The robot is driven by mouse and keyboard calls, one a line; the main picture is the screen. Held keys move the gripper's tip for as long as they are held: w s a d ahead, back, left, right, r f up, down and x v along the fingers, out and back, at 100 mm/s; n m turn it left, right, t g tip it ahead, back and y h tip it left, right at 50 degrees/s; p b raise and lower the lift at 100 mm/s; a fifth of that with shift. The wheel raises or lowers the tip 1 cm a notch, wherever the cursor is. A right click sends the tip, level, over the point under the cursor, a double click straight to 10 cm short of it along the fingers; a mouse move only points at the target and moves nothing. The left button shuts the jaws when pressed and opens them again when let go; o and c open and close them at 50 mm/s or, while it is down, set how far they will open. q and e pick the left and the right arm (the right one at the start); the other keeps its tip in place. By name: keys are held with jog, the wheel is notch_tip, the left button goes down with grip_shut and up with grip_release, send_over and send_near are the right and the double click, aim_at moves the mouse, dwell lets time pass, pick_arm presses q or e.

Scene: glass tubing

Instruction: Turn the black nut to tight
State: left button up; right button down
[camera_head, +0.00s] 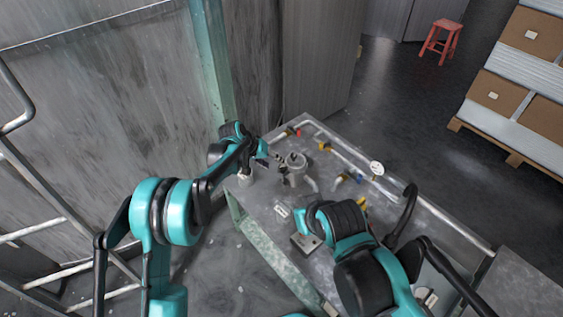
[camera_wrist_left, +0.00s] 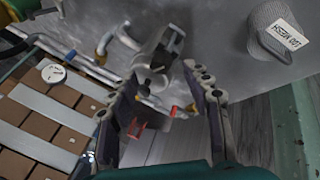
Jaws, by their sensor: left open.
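A grey metal vessel with a curved pipe (camera_head: 294,168) stands on the table near its far left part. In the left wrist view its metal fitting (camera_wrist_left: 158,60) lies just beyond my fingertips, with a dark round part (camera_wrist_left: 153,82) at its near end. I cannot tell for sure whether this dark part is the black nut. My left gripper (camera_head: 266,155) is beside the vessel on its left. In the left wrist view the left gripper (camera_wrist_left: 157,85) is open, its fingers on either side of the dark part; contact cannot be told. My right arm reaches over the table's front; its fingers are hidden.
A pipe run with a white gauge (camera_head: 376,168) follows the table's far edge. A small metal plate (camera_head: 304,243) lies by the right arm. Stacked boxes (camera_head: 515,85) stand beyond.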

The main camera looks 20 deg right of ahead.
aim_at(281, 167)
pick_arm(q)
jog(key=d+f+m, duration=0.1)
jog(key=m, duration=0.1)
jog(key=w+d+f+m+y+b, duration=0.1)
jog(key=f+m, duration=0.1)
jog(key=m, duration=0.1)
jog(key=d+f+m+y, duration=0.1)
jog(key=d+m, duration=0.1)
jog(key=shift+w+d+f+m+b, duration=0.1)
jog(key=shift+w+f+m+b, duration=0.2)
jog(key=shift+f+m+b, duration=0.1)
jog(key=shift+t, duration=0.3)
grip_shut()
